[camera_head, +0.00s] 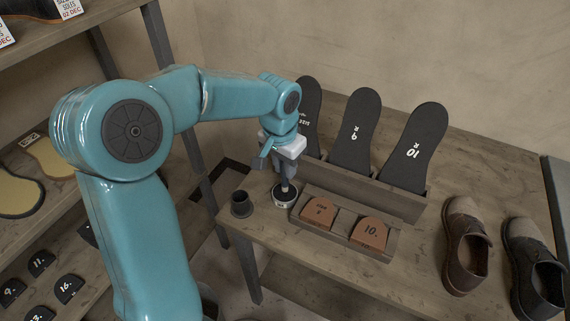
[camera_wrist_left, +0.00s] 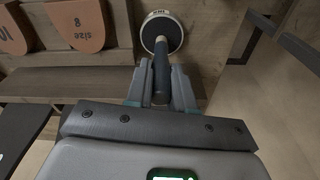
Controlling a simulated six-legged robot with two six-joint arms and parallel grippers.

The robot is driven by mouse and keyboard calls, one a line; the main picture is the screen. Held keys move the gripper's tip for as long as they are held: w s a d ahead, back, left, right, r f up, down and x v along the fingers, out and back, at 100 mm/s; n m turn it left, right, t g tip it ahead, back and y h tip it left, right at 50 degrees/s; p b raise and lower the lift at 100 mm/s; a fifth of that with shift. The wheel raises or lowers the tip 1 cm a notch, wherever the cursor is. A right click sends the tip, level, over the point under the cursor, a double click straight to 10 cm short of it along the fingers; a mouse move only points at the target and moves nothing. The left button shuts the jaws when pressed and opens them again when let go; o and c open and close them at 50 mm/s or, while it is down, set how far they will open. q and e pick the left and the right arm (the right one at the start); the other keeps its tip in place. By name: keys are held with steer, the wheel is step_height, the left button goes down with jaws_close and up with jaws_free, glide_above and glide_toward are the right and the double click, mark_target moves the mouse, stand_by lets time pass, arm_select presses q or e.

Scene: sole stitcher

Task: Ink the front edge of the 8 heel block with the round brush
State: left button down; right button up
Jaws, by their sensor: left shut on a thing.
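My left gripper (camera_head: 286,172) is shut on the round brush, whose dark handle (camera_wrist_left: 161,66) shows between the fingers in the left wrist view. The brush points down at a small round ink tin (camera_head: 286,201) with a dark top and pale label; the tin also shows in the left wrist view (camera_wrist_left: 172,32). The brush end is at the tin's dark middle; I cannot tell how deep it sits. The brown 8 heel block (camera_head: 317,213) lies in a wooden tray just right of the tin, and in the left wrist view (camera_wrist_left: 78,22). My right gripper is not in view.
A brown 10 heel block (camera_head: 370,233) shares the tray (camera_head: 344,221). Dark soles (camera_head: 357,130) stand in a rack behind. A dark cup (camera_head: 241,204) stands left of the tin near the table edge.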

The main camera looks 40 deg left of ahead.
arm_select(q)
steer(key=shift+f+b, duration=0.3)
steer(key=shift+f, duration=0.15)
stand_by(1.1)
steer(key=shift+r, duration=0.15)
steer(key=shift+r+p, duration=0.65)
steer(key=shift+p, duration=0.1)
step_height(320, 180, up, 6)
steer(key=p, duration=0.4)
steer(key=shift+f, duration=0.25)
steer(key=shift+s, duration=0.1)
